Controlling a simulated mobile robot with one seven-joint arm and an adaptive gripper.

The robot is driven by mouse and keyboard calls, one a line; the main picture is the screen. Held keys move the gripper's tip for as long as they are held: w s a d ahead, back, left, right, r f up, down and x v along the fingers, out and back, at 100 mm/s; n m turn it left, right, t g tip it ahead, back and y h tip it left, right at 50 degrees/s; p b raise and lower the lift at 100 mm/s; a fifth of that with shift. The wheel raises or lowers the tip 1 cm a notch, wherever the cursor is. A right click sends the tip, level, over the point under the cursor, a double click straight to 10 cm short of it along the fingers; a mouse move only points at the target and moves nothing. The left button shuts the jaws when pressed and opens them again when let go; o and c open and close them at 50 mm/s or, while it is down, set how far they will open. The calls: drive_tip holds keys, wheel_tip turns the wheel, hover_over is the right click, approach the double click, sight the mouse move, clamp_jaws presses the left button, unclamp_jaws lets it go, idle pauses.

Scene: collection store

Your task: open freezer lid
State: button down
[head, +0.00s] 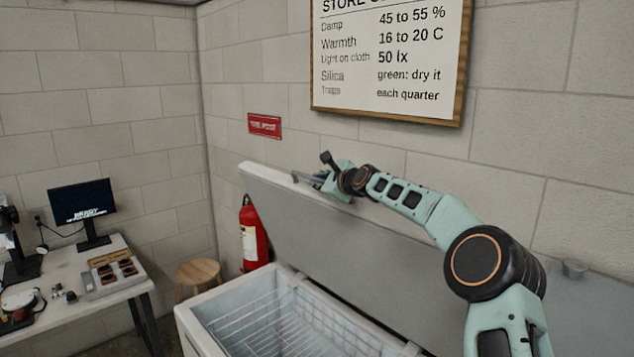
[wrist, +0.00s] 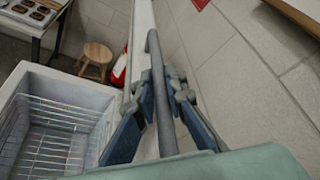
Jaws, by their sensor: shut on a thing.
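The chest freezer (head: 196,328) stands against the wall with its grey lid (head: 330,240) raised steeply. Its inside is open to view in the head view, and a wire basket (wrist: 50,140) shows inside it in the wrist view. My gripper (head: 318,180) is at the top edge of the lid. In the wrist view my gripper (wrist: 165,125) has its two blue fingers on either side of a grey bar handle (wrist: 155,75) that runs along the lid's edge. It is shut on this handle. The exact finger contact is partly hidden.
A red fire extinguisher (head: 252,235) and a wooden stool (head: 198,272) stand left of the freezer. A desk (head: 75,310) with a monitor (head: 82,203) is farther left. A framed sign (head: 390,55) hangs on the wall above the lid.

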drive_tip(key=c, duration=2)
unclamp_jaws()
drive_tip(key=shift+o, duration=0.2)
drive_tip(key=v, duration=1.2)
